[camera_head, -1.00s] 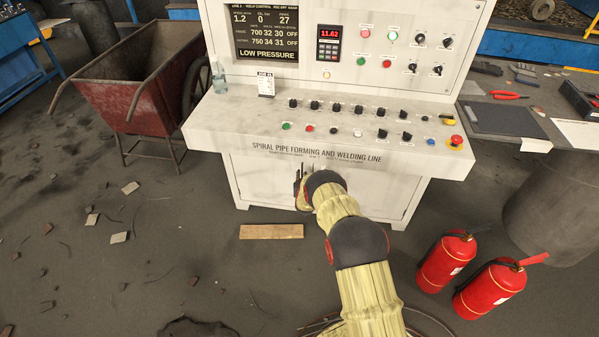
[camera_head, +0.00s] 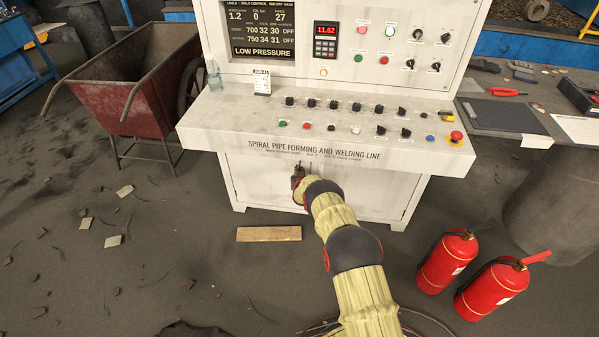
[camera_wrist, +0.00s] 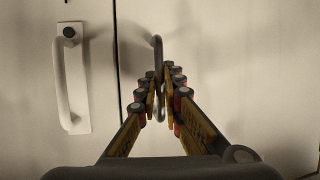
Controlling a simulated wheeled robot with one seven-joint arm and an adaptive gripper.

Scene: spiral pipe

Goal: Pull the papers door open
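The white console cabinet has two doors under its desk. In the wrist view, the left door (camera_wrist: 30,60) and right door (camera_wrist: 250,60) meet at a thin dark seam, and both look closed. The left door has a white upright handle (camera_wrist: 64,95) on a plate. The right door has a metal bar handle (camera_wrist: 158,48). No papers label is readable on either door. My gripper (camera_wrist: 161,80) has its fingers drawn close on either side of the metal handle, and appears shut on it. In the head view, my gripper (camera_head: 298,180) is at the cabinet front, partly hidden by my wrist.
A wooden board (camera_head: 268,234) lies on the floor before the cabinet. Two red fire extinguishers (camera_head: 447,262) (camera_head: 490,290) stand at the right. A red wheelbarrow (camera_head: 125,85) stands at the left. The console desk (camera_head: 225,115) overhangs the doors. Debris litters the left floor.

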